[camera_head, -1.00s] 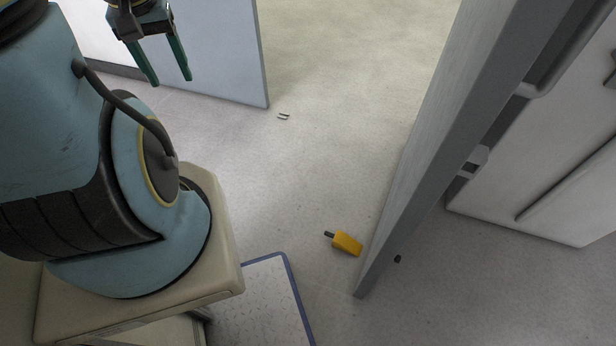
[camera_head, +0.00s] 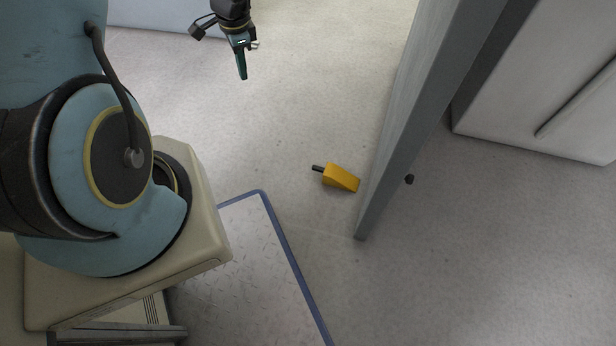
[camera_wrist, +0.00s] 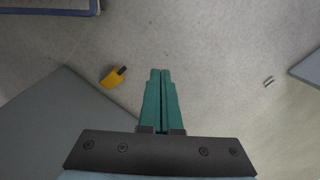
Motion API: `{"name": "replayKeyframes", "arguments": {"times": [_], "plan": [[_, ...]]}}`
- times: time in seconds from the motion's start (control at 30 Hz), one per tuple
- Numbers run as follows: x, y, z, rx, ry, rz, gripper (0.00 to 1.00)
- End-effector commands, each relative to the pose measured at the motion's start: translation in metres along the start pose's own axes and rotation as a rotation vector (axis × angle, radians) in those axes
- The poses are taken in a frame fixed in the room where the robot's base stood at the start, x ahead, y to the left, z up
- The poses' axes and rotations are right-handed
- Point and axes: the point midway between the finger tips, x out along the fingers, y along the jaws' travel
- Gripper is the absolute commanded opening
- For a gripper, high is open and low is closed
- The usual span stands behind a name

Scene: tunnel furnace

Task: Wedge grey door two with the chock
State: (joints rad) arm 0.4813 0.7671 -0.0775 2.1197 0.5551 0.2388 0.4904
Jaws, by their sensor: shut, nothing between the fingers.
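The yellow chock (camera_head: 341,177) with a dark stub handle lies on the floor, its thin end close to the lower edge of the grey door (camera_head: 408,110). I cannot tell whether the two touch. In the wrist view the chock (camera_wrist: 111,78) lies up and left of my fingers, and the grey door (camera_wrist: 65,130) fills the lower left. My gripper (camera_head: 242,74) has green fingers and is in the air above the floor, up and left of the chock. In the wrist view the fingers (camera_wrist: 160,75) are together with nothing between them.
A blue-edged plate (camera_head: 260,265) lies on the floor at the front, beside my base. A white unit (camera_head: 545,95) stands right of the door. A small dark stub (camera_head: 409,179) shows by the door's right side. The floor left of the chock is clear.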

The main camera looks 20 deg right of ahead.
Motion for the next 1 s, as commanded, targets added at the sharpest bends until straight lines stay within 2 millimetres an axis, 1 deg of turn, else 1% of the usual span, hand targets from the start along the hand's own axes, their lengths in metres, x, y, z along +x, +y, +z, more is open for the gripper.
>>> {"name": "replayKeyframes", "arguments": {"times": [0.03,0.07,0.1,0.17,0.2,0.27,0.3,0.4,0.5,0.53,0.6,0.67,0.77,0.83,0.97,1.0], "plan": [[0.050,0.009,-0.015,0.078,0.001,0.010,0.00],[0.068,0.013,-0.022,0.126,0.003,0.014,0.00],[0.092,0.018,-0.033,0.190,0.007,0.018,0.00],[0.128,0.027,-0.048,0.285,0.014,0.025,0.00],[0.153,0.034,-0.057,0.349,0.018,0.030,0.00],[0.188,0.044,-0.071,0.439,0.026,0.038,0.00],[0.209,0.052,-0.080,0.496,0.031,0.042,0.00],[0.254,0.069,-0.096,0.619,0.044,0.053,0.00],[0.283,0.082,-0.108,0.706,0.056,0.059,0.00],[0.289,0.085,-0.110,0.725,0.058,0.061,0.00],[0.298,0.089,-0.114,0.754,0.062,0.063,0.00],[0.303,0.091,-0.115,0.769,0.064,0.064,0.00],[0.310,0.093,-0.116,0.777,0.064,0.064,0.00],[0.319,0.093,-0.116,0.776,0.064,0.065,0.00],[0.344,0.095,-0.117,0.774,0.064,0.065,0.00],[0.353,0.096,-0.116,0.774,0.063,0.066,0.00]]}}
